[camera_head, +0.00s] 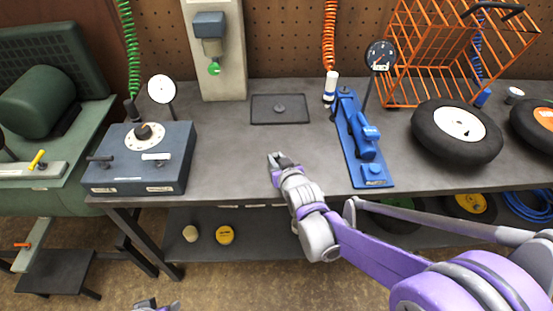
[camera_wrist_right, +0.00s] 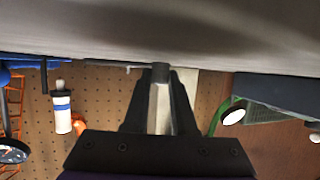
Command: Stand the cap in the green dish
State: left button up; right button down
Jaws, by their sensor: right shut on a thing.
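My right gripper (camera_head: 281,159) is above the front part of the grey bench in the head view. In the right wrist view its two dark fingers (camera_wrist_right: 160,100) are shut on a small grey piece with a darker rounded end (camera_wrist_right: 160,73), which looks like the cap. In the head view the fingers mostly hide it. I cannot make out a green dish for certain. A small round green part (camera_head: 214,68) shows on the wall post. My left gripper (camera_head: 157,304) is partly cut off at the bottom edge, and its fingers are unclear.
A black wheel (camera_head: 432,140) and orange basket (camera_head: 408,62) are further right.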

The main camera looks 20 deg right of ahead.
jog(key=shift+f, duration=0.2)
jog(key=c, duration=0.7)
grip_release()
jog(key=shift+r, duration=0.1)
